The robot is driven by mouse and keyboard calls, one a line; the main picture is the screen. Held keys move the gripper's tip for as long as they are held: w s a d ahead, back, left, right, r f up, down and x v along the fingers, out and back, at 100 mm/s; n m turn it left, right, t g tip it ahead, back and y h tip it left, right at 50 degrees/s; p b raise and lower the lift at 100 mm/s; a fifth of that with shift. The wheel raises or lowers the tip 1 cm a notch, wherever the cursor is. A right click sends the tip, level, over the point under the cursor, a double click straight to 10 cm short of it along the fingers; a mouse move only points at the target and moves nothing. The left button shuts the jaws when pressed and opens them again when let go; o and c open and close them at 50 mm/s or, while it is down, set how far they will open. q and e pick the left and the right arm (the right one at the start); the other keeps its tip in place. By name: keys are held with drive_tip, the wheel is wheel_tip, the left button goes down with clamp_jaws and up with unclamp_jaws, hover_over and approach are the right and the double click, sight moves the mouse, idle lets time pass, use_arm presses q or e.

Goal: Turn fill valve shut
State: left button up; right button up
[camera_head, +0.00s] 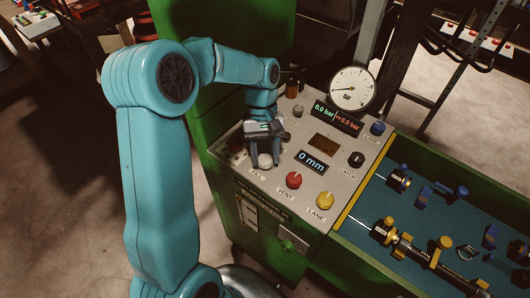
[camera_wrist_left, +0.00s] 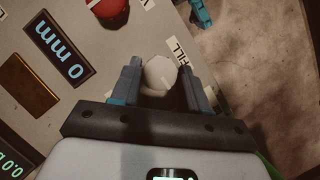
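The fill valve is a pale round knob (camera_head: 265,161) on the sloping grey panel (camera_head: 321,196), with a label that reads FILL in the left wrist view. My left gripper (camera_head: 264,157) is over it, reaching down from above. In the left wrist view the knob (camera_wrist_left: 160,73) sits between the two fingers of my left gripper (camera_wrist_left: 160,82), with a small gap on each side. The fingers are open around it and do not visibly touch it. My right gripper is not in view.
A red vent knob (camera_head: 294,180), a yellow lane knob (camera_head: 325,201) and a black latch knob (camera_head: 356,159) are nearby. The displays (camera_head: 312,161) read 0 mm and 0.0 bar. A round gauge (camera_head: 352,88) stands behind. A blue bench with fittings (camera_head: 433,253) lies right.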

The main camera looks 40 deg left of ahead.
use_arm(q)
drive_tip(key=shift+o, duration=1)
drive_tip(key=shift+w+a+r, duration=0.1)
drive_tip(key=shift+w+r, duration=0.05)
drive_tip(key=shift+r, duration=0.05)
drive_tip(key=p+v, duration=0.1)
drive_tip(key=v, duration=1.5)
